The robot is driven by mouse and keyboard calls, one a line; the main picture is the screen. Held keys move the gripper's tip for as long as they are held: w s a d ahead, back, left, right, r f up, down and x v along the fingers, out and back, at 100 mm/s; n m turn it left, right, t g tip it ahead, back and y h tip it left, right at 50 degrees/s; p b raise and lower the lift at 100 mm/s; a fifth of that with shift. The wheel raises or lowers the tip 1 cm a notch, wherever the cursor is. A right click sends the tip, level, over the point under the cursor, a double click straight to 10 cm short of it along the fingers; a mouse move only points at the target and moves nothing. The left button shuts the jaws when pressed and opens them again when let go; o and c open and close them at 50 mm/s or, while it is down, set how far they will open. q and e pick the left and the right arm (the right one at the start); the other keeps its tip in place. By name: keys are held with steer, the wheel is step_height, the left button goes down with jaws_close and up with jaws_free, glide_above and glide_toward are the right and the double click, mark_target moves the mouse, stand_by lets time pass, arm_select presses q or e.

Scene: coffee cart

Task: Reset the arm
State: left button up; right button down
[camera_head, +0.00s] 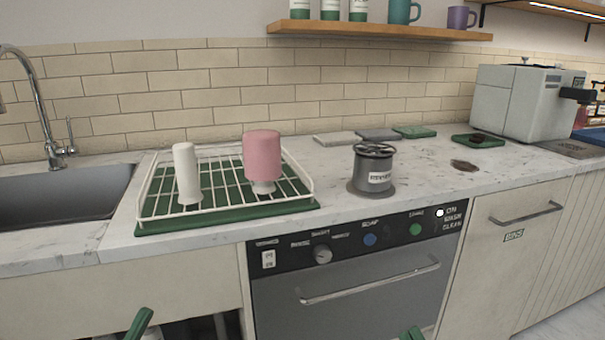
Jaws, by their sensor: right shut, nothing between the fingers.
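A small green piece of my right gripper (412,333) shows at the bottom edge, in front of the dishwasher. It is shut and empty, and most of it is cut off by the frame. A green part of my left arm or gripper (140,323) shows at the bottom left, below the counter edge. I cannot tell whether the left gripper is open or shut. Both green parts are apart from the things on the counter.
A white wire rack (152,190) on a green mat holds a white bottle (187,173) and a pink one (262,156). A grey rinser (373,168), cloths (415,131) and a coffee machine (520,102) stand rightward. The sink (65,190) is left. The dishwasher (350,290) has a protruding handle.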

arm_select(q)
steer(key=w+a+f+n+g+y+p, duration=0.2)
steer(key=w+f+n+g+y+p, duration=0.45)
steer(key=p, duration=0.75)
arm_select(e)
steer(key=w+d+f+m+g+h, duration=0.35)
steer(key=w+f+m+h, duration=0.2)
steer(key=m+h, duration=0.35)
arm_select(q)
steer(key=s+a+f+n+g+y+p, duration=0.1)
steer(key=s+f+n+g+y+p, duration=0.2)
steer(key=s+f+g+p, duration=0.3)
steer(key=s+f+y+p, duration=0.1)
steer(key=s+f+p, duration=0.3)
steer(key=f, duration=0.3)
steer(key=shift+a+y+p, duration=0.35)
steer(key=shift+a+p, duration=0.05)
steer(key=shift+p, duration=0.5)
arm_select(e)
steer(key=s+f+m+g+h, duration=0.2)
steer(key=s+f+g, duration=0.7)
steer(key=f, duration=0.3)
steer(key=shift+s+d+f, duration=0.3)
steer(key=shift+s+d, duration=0.05)
steer(key=shift+s, duration=0.35)
